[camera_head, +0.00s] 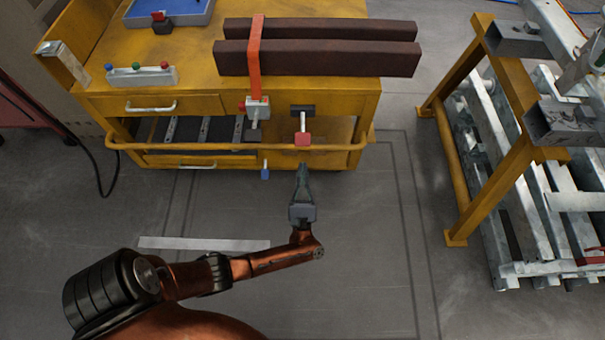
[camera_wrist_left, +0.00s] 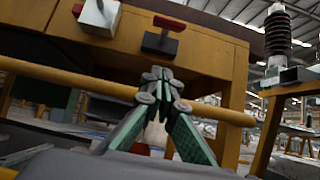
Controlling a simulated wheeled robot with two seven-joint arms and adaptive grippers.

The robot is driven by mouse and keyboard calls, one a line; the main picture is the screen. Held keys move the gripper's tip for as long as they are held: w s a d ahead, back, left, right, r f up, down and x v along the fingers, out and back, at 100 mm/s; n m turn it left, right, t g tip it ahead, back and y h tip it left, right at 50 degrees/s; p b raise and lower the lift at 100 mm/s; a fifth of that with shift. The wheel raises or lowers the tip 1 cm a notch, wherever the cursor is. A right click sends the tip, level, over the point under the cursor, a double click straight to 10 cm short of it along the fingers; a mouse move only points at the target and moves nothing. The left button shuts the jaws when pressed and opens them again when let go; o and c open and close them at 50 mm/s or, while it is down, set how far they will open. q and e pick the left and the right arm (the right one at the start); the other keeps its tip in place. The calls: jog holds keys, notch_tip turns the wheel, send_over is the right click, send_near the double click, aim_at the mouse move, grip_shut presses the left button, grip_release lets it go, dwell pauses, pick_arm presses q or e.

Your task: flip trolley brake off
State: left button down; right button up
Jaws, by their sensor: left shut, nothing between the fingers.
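The yellow trolley (camera_head: 240,103) stands at the top of the head view, with a yellow rail (camera_head: 215,147) along its near side. A lever-like part with a red end (camera_head: 303,139), a pale stem and a black block sits at its near right side. A red and black handle (camera_wrist_left: 162,34) shows on the trolley in the left wrist view. I cannot tell which fitting is the brake. My left gripper (camera_head: 303,168) is shut and empty, just below the red end in the head view. Its fingertips (camera_wrist_left: 160,76) overlap the rail in the wrist view; contact is unclear. My right gripper is out of view.
Dark red beams (camera_head: 320,58) lie on the trolley under an orange strap (camera_head: 255,60). A blue tab (camera_head: 265,170) hangs under the rail. A yellow rack with metal profiles (camera_head: 520,150) stands at right. Grey floor between them is clear.

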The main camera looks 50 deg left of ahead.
aim_at(303, 128)
pick_arm(q)
notch_tip(303, 128, up, 7)
jog(key=w+a, duration=0.2)
jog(key=shift+a+r+p, duration=0.15)
jog(key=shift+p, duration=0.15)
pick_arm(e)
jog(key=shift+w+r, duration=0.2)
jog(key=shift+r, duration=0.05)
